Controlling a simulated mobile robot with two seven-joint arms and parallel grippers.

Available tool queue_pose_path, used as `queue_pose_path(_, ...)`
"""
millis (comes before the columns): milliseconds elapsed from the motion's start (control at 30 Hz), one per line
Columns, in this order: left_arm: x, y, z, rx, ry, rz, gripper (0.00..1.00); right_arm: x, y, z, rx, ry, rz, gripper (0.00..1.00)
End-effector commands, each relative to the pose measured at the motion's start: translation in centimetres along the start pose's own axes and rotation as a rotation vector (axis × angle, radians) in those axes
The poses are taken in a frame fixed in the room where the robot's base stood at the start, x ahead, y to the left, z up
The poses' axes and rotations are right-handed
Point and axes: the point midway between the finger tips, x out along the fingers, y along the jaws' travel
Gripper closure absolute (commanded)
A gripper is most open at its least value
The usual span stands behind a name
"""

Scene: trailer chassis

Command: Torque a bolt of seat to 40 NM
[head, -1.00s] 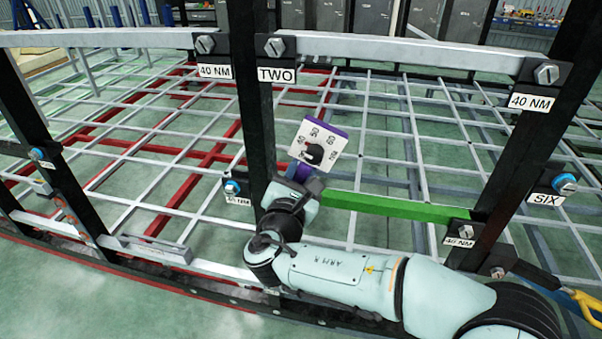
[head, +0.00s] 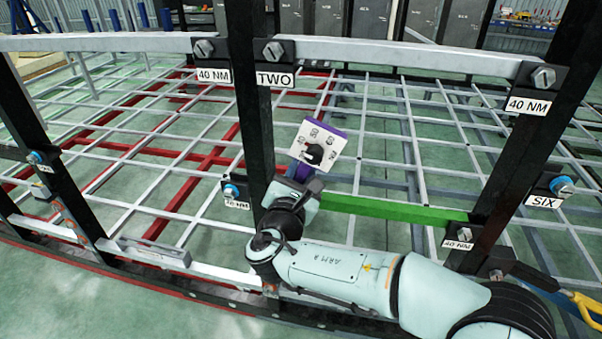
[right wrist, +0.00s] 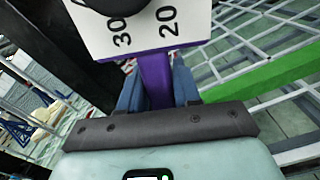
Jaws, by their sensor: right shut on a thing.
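My right gripper (head: 302,178) is shut on the purple handle (right wrist: 156,72) of a torque tool. The tool's white dial face (head: 326,146) has numbers and a black knob. In the right wrist view the dial face (right wrist: 145,28) shows 30 and 20. The tool is held in the air, just right of the black upright post, above the green bar. Bolts with "40 NM" labels sit at the upper left (head: 204,48), the upper right (head: 543,78) and the lower right (head: 464,234). Another bolt (head: 275,52) has the label TWO. My left gripper is out of view.
Black posts (head: 256,130) and the green bar (head: 395,205) stand close around my arm. Blue bolts (head: 232,191) (head: 561,187) stick out from the posts; the right one has the label SIX. A grey and red lattice frame lies behind.

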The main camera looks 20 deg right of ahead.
Motion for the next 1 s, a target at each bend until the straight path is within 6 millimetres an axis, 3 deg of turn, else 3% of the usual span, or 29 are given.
queue_pose_path(233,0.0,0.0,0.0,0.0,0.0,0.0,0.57,0.0,0.1,0.2,0.002,-0.004,0.002,1.0)
queue_pose_path(267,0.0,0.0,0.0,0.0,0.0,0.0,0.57,0.0,0.1,0.2,0.002,-0.004,0.002,0.77)
queue_pose_path(333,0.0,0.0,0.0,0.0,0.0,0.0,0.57,0.0,0.1,0.2,0.002,-0.004,0.002,1.0)
queue_pose_path(1000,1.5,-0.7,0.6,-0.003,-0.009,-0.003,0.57,-0.1,-0.8,0.0,0.056,-0.003,0.002,1.0)
